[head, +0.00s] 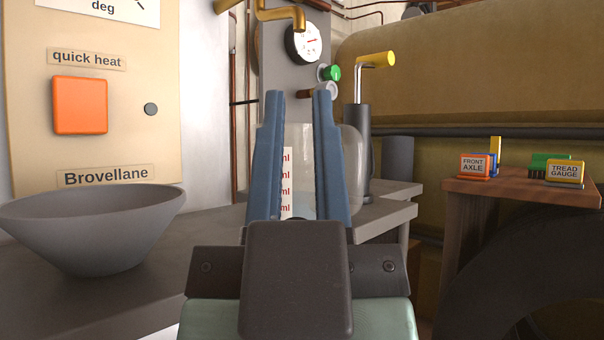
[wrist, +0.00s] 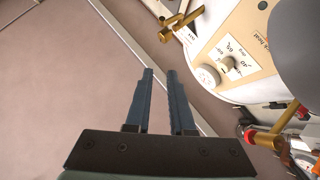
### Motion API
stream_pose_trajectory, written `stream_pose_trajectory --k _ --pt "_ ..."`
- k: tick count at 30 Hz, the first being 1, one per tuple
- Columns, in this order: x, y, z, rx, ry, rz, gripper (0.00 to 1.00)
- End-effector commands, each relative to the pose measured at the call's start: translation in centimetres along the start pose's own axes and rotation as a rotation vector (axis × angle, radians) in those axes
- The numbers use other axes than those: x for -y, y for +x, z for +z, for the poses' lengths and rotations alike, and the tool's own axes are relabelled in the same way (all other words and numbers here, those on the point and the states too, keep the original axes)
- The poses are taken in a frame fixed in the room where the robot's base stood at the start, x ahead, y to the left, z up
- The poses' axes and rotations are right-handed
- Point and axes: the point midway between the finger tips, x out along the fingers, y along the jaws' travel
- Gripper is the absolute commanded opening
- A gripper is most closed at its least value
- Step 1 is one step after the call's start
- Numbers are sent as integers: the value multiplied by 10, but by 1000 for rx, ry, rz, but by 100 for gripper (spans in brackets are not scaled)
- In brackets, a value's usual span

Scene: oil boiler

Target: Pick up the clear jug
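The clear jug (head: 303,160) stands upright on the grey counter in the head view, with a white scale strip and red "ml" marks. My gripper's blue fingers (head: 298,92) are in front of it and hide parts of its sides. Part of the jug shows between the fingers and its rounded right side shows past the right finger. The fingers are apart with nothing seen held between them. In the wrist view my gripper (wrist: 160,72) is also open and empty, and I cannot make out the jug there. The jug's base is hidden.
A grey bowl (head: 92,228) sits on the counter at left, below a cream panel with an orange button (head: 80,105). A dark cylinder with a yellow-handled lever (head: 363,125) stands behind the jug. A wooden table (head: 520,190) with small labelled blocks is at right.

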Motion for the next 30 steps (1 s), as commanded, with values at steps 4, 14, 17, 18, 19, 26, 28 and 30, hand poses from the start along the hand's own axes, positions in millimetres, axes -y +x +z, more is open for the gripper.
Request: stream_pose_trajectory --k 4,14,17,18,19,26,28,30 --pt "0 28 -27 -1 1 0 50" --pt "-1 104 -98 0 5 0 62" --pt "-1 126 -119 1 6 0 62" --pt "-1 134 -127 1 6 -1 62" --pt "-1 141 -133 1 7 -1 62" --pt "-2 192 -181 1 9 -1 62" --pt "-2 207 -195 3 10 -1 62" --pt "-2 222 -207 12 11 -1 62"
